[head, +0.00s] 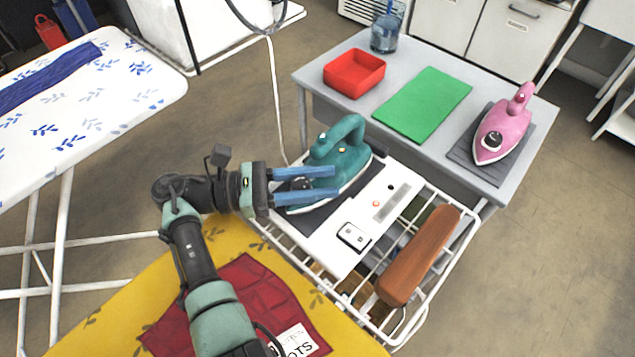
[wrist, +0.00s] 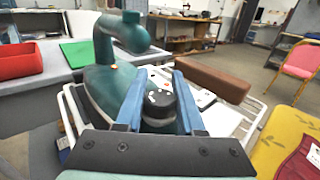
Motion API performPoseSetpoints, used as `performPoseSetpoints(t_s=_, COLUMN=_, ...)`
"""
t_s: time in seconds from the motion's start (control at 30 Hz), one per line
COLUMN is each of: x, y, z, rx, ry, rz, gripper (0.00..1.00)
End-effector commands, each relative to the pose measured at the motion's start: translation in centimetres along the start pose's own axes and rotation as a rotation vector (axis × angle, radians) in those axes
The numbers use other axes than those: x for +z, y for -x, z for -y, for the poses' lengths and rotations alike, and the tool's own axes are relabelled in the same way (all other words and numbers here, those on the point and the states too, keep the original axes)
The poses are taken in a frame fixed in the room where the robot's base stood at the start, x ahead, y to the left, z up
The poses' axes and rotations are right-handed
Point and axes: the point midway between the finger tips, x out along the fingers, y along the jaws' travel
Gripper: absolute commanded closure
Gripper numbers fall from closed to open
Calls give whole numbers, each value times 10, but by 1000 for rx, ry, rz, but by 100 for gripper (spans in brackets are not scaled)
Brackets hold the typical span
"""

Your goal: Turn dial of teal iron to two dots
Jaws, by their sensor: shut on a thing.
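The teal iron (head: 342,158) rests on a dark pad on a white panel over the wire basket. It also shows in the wrist view (wrist: 103,82), with its handle up. Its dial (wrist: 158,101) is black with white marks and sits between my gripper's two blue fingers. My gripper (head: 305,184) comes in from the left in the head view, level with the iron's near side, and is shut on the dial. It also shows in the wrist view (wrist: 158,100). The fingers partly hide the dial in the head view, and I cannot read which mark is selected.
A pink iron (head: 503,130) stands on a grey pad on the grey table (head: 402,62). A red tray (head: 354,73), a green cloth (head: 424,103) and a glass jar (head: 386,31) are also there. A brown wooden piece (head: 418,255) lies across the wire basket (head: 408,327).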

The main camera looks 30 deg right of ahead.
Motion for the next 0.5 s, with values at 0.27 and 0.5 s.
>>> performPoseSetpoints(t_s=0.27, x=-5, y=1, z=3, rx=-123, ry=0, rz=-6, gripper=100)
performPoseSetpoints(t_s=0.5, x=-4, y=1, z=5, rx=-201, ry=-1, rz=-4, gripper=100)
